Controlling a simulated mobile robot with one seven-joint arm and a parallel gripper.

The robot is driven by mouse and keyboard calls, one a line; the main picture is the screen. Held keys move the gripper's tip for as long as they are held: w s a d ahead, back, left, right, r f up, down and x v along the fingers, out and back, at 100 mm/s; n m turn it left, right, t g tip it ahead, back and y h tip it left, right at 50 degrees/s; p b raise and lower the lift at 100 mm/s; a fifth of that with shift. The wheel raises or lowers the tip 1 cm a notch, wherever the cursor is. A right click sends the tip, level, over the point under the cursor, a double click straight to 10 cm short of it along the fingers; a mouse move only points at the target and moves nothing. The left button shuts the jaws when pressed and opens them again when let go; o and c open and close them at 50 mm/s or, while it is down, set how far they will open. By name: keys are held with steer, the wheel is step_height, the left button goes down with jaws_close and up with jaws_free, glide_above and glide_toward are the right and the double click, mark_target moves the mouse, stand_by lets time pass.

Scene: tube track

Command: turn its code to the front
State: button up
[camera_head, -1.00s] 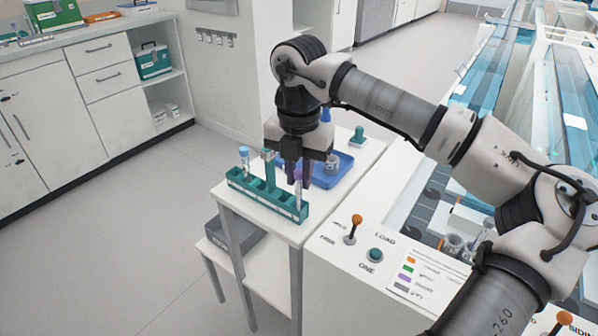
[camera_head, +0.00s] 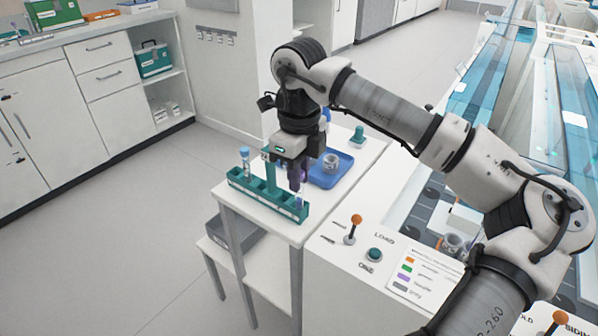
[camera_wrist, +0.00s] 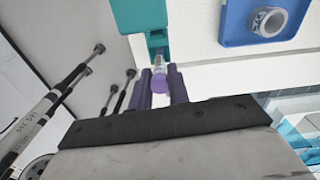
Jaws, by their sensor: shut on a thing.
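In the head view my gripper (camera_head: 294,180) is over the right end of the teal rack (camera_head: 262,193), with the tube's lower part (camera_head: 298,201) at the rack's end slot. The tube looks upright. I cannot tell whether it is seated in the slot or a little raised. Its code cannot be made out in either view. A blue-capped tube (camera_head: 245,160) stands at the rack's left end.
A blue tray (camera_head: 331,176) with a grey-white ring-shaped holder (camera_head: 331,162) lies behind the rack. A teal knob-like item (camera_head: 358,137) stands at the back. To the right is a panel with an orange-knobbed lever (camera_head: 354,226) and a teal button (camera_head: 375,255).

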steer(key=n, duration=0.2)
steer(key=shift+n, duration=0.3)
steer(key=shift+f, duration=0.15)
steer(key=o, duration=0.8)
step_height(320, 180, up, 14)
steer(key=shift+f, duration=0.1)
stand_by(0.6)
steer(key=shift+o, duration=0.2)
